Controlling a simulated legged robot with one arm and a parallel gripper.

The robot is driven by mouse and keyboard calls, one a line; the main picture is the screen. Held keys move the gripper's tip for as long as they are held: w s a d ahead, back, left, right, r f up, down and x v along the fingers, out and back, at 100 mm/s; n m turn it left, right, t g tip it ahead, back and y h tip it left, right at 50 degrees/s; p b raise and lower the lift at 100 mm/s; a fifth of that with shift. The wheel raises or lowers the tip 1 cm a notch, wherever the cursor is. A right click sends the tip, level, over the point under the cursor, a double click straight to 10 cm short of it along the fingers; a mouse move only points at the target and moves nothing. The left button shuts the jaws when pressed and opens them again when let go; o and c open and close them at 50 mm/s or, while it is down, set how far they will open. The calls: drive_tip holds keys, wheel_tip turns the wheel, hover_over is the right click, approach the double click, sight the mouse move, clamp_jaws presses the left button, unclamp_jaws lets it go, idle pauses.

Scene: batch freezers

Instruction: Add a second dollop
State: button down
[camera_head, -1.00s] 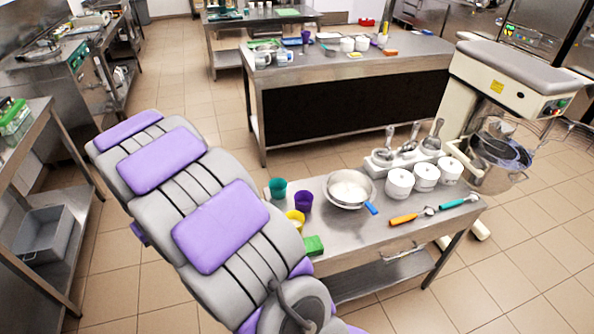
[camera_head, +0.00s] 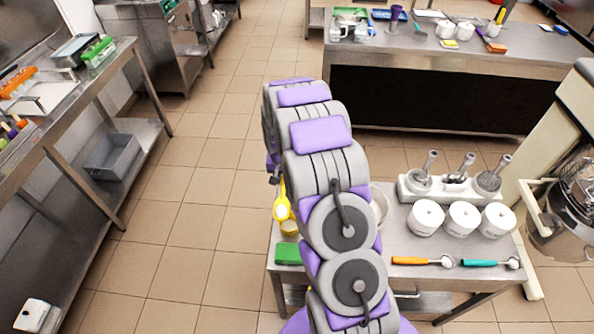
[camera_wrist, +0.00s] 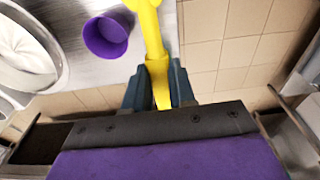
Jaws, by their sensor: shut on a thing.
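In the wrist view my gripper (camera_wrist: 160,80) is shut on the yellow handle (camera_wrist: 147,28) of a tool. In the head view a yellow spoon-like tool (camera_head: 282,207) with white stuff in its head shows left of my arm, above a yellow cup (camera_head: 289,228). A purple cup (camera_wrist: 108,36) stands left of the handle in the wrist view. The metal bowl (camera_wrist: 58,42) of white mass is at the upper left there. In the head view the bowl (camera_head: 381,203) is mostly hidden behind my arm. My gripper is hidden in the head view.
White tubs (camera_head: 462,218) and a rack of metal scoops (camera_head: 455,184) stand at the table's back right. An orange-handled tool (camera_head: 422,261) and a teal-handled tool (camera_head: 490,263) lie at its front. A green sponge (camera_head: 288,254) lies at the left edge.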

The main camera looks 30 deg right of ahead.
drive_tip(key=s+d+f+m+t+y+b, duration=0.1)
drive_tip(key=d+f+t+y+b, duration=0.1)
drive_tip(key=b, duration=0.7)
wheel_tip(320, 180, down, 3)
drive_tip(key=shift+d+t+y, duration=0.3)
drive_tip(key=shift+d+y, duration=0.2)
drive_tip(key=shift+d, duration=0.75)
drive_tip(key=shift+d+b, duration=0.1)
drive_tip(key=shift+b, duration=0.85)
